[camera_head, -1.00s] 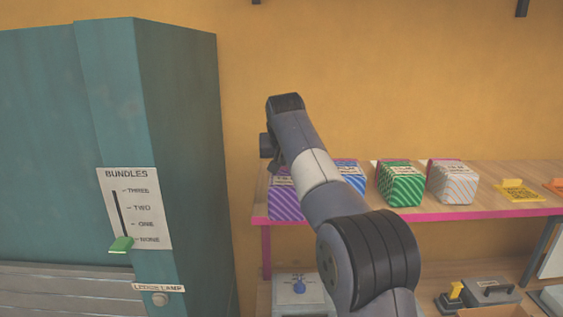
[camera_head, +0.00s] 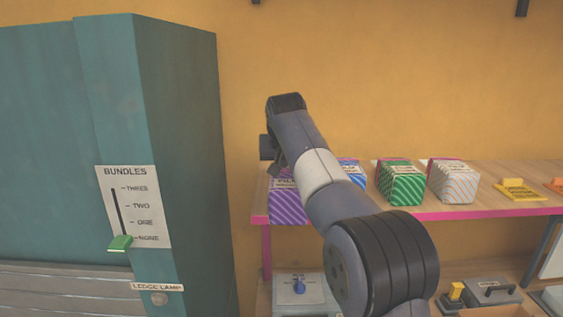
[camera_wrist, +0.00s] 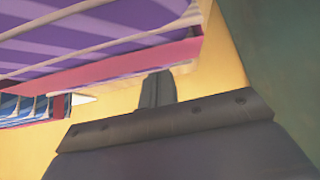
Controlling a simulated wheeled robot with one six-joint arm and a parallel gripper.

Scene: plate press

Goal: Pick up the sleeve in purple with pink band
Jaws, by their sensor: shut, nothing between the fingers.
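The purple sleeve with pale diagonal stripes (camera_head: 286,207) stands at the left end of the shelf, partly hidden behind my arm. In the wrist view its purple striped face (camera_wrist: 110,35) fills the upper left, close to the camera. A pink strip runs along that face; I cannot tell whether it is the sleeve's band. My gripper (camera_wrist: 157,88) is shut and empty in the wrist view, just below the purple face; I cannot tell whether they touch. In the head view my wrist is near the sleeve and the fingertips are not clear.
A blue striped sleeve (camera_head: 350,172), a green one (camera_head: 405,188) and a white-orange one (camera_head: 455,185) stand to the right on the pink-edged shelf (camera_head: 500,211). A teal cabinet (camera_head: 180,130) with a lever panel stands close on the left. The wall is behind.

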